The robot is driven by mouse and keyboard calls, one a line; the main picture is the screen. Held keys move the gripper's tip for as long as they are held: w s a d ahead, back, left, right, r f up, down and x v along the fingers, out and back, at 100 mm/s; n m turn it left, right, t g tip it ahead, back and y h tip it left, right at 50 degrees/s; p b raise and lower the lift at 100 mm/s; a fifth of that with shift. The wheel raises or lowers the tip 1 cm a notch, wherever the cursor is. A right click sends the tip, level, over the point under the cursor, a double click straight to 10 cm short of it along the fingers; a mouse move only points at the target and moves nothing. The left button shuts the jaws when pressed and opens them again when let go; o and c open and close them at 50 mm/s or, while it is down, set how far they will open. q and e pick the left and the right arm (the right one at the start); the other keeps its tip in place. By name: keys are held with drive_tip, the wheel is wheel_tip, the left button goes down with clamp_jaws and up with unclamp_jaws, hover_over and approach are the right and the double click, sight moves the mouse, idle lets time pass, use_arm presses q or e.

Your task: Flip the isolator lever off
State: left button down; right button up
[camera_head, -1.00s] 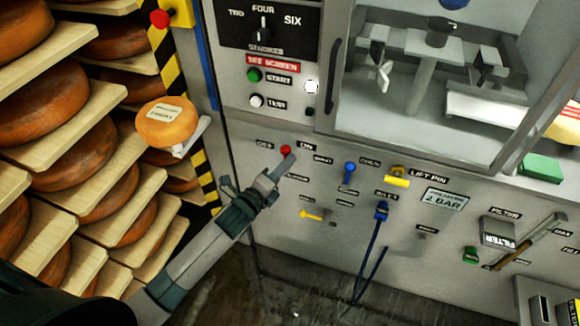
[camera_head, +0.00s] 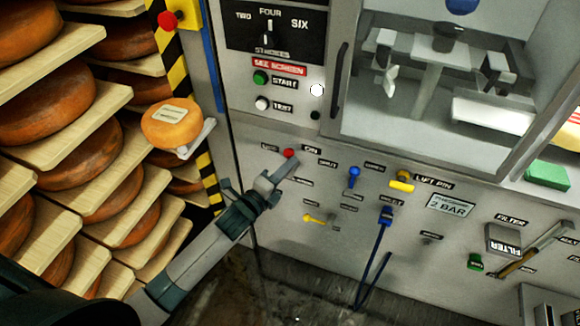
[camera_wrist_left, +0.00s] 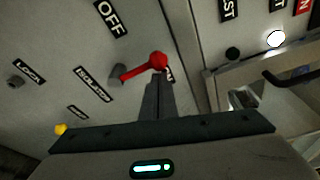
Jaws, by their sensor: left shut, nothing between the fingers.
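The isolator lever (camera_wrist_left: 140,68) is red with a round knob. In the left wrist view it points from its grey pivot toward the ON label, which is mostly hidden behind the knob and fingers. The OFF label (camera_wrist_left: 110,17) is above the pivot and the ISOLATOR label (camera_wrist_left: 93,85) is left of it. In the head view the lever's red knob (camera_head: 289,153) shows just beyond my left fingertips. My left gripper (camera_head: 291,161) is shut and empty, its fingertips (camera_wrist_left: 157,78) close to the knob; I cannot tell whether they touch. My right gripper is not in view.
The grey panel also carries a blue lever (camera_head: 354,176), a yellow lift pin (camera_head: 402,181), a yellow lever (camera_head: 316,218) and a blue valve handle (camera_head: 385,215). Shelves of cheese wheels (camera_head: 58,97) stand left. One wheel (camera_head: 171,123) sits on a support beside the striped post.

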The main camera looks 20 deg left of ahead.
use_arm(q)
drive_tip(key=a+f+n+t+y+b, duration=0.1)
drive_tip(key=a+f+n+t+b, duration=0.1)
drive_tip(key=n, duration=0.7)
drive_tip(key=a+f+n+t+y+b, duration=0.1)
drive_tip(key=a+f+n+b, duration=0.3)
drive_tip(key=n, duration=0.6)
drive_tip(key=a+b, duration=0.2)
drive_tip(key=a, duration=0.1)
drive_tip(key=shift+w+f+t, duration=0.15)
drive_tip(key=shift+f+t, duration=0.1)
drive_tip(key=shift+t, duration=0.15)
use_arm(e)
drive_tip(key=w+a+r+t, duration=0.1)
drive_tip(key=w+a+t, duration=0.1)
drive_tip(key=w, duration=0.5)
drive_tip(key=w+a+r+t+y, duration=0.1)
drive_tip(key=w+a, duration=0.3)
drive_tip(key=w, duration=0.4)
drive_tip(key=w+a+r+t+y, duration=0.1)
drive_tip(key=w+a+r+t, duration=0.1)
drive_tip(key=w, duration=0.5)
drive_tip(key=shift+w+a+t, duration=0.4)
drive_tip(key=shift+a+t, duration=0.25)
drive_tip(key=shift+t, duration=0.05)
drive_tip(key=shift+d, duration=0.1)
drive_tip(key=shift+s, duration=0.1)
